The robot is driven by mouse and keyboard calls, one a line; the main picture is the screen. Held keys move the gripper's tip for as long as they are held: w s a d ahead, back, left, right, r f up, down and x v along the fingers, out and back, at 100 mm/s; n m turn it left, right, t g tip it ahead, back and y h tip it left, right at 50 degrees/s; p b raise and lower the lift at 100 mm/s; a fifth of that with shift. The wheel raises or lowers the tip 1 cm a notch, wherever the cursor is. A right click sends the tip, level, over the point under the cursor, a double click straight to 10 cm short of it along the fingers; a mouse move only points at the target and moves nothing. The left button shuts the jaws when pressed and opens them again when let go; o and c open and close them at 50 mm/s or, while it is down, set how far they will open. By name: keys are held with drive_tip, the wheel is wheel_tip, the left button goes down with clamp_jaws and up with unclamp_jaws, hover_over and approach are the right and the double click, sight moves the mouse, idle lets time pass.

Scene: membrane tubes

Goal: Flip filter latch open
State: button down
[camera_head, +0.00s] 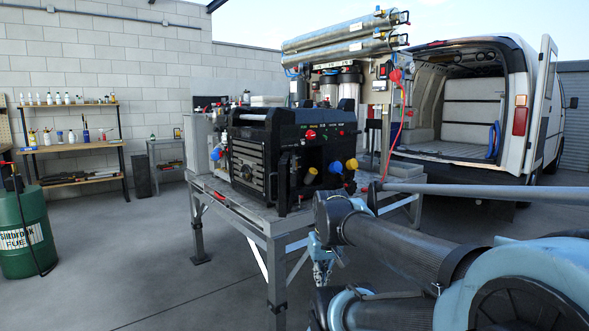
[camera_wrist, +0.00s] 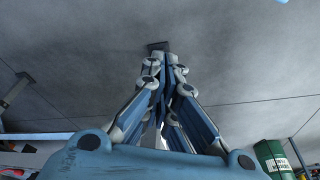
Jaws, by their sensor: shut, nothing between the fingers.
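A black machine (camera_head: 290,155) with a slatted front panel, yellow caps and a red knob stands on a metal table in the head view. I cannot make out a filter latch on it at this size. My gripper (camera_wrist: 159,48) is shut and empty in the wrist view, its fingers drawn together against grey floor. In the head view, my arm reaches in from the lower right, in front of the table's right side. What seems to be my gripper hangs there beside the table leg, below the tabletop and apart from the machine. No part of the machine is recognisable in the wrist view.
The table (camera_head: 262,222) has grey legs. Behind it stands a rack of silver membrane tubes (camera_head: 345,35) with a red hose. A white van (camera_head: 490,100) is open at right. Shelves (camera_head: 75,145) and a green fuel drum (camera_head: 24,232) stand left. The floor between is clear.

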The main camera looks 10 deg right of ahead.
drive_tip(key=w+a+r+n+t+y, duration=0.1)
drive_tip(key=w+r+n+t, duration=0.1)
drive_tip(key=w+r, duration=0.7)
drive_tip(key=w+a+r+n+t, duration=0.15)
drive_tip(key=w+r, duration=0.45)
drive_tip(key=w, duration=0.6)
drive_tip(key=n+t, duration=0.4)
drive_tip(key=t, duration=0.1)
approach(292, 168)
drive_tip(key=shift+y, duration=0.4)
drive_tip(key=v, duration=0.4)
drive_tip(key=shift+s+d+r, duration=0.15)
drive_tip(key=shift+d, duration=0.2)
drive_tip(key=shift+x, duration=5.05)
